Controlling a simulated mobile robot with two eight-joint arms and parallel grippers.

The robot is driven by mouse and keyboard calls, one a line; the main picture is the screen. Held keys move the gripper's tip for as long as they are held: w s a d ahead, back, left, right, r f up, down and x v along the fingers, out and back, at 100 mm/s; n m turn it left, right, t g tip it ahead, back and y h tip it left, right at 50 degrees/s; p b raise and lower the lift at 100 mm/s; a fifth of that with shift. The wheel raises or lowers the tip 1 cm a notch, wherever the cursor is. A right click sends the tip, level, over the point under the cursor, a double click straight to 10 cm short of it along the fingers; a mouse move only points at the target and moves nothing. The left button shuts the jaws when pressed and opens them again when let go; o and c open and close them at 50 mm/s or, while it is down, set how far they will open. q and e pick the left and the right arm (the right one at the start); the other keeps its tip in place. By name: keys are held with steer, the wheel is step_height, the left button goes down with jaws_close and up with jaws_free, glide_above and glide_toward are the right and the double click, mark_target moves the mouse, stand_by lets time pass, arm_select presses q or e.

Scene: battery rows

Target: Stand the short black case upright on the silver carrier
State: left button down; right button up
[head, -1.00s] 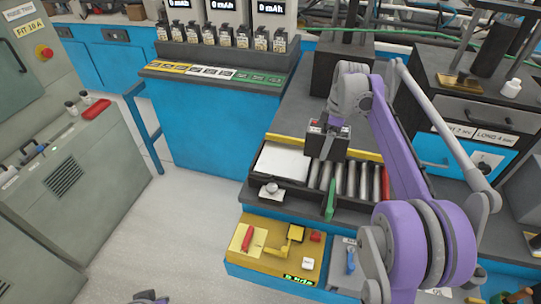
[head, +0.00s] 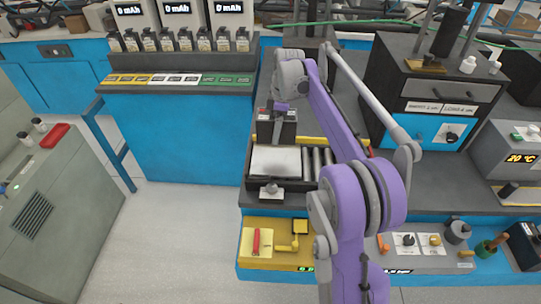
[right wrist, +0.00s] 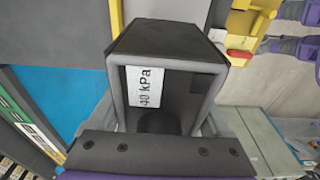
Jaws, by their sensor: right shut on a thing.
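My right gripper (head: 283,104) is shut on the short black case (head: 277,128), holding it by its top. The case looks about upright, over the back part of the silver carrier (head: 272,163). The carrier is a pale flat plate at the left end of the roller track. I cannot tell whether the case's underside touches it. In the right wrist view the dark case (right wrist: 195,50) fills the middle, with a white "40 kPa" label. The gripper's bar (right wrist: 150,152) lies across the bottom of that view. My left gripper is not in view.
Metal rollers (head: 318,162) lie right of the carrier, with a yellow rail behind. A yellow panel (head: 275,243) is nearer. A row of batteries (head: 180,40) stands on the back-left bench.

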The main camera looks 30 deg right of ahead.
glide_above(275, 158)
steer(key=f, duration=0.5)
steer(key=shift+s+d+f, duration=0.15)
steer(key=shift+d+f, duration=0.05)
steer(key=shift+f, duration=1.95)
steer(key=shift+f+b, duration=0.15)
steer(key=shift+b, duration=0.15)
steer(key=o, duration=1.5)
steer(key=shift+c, duration=0.2)
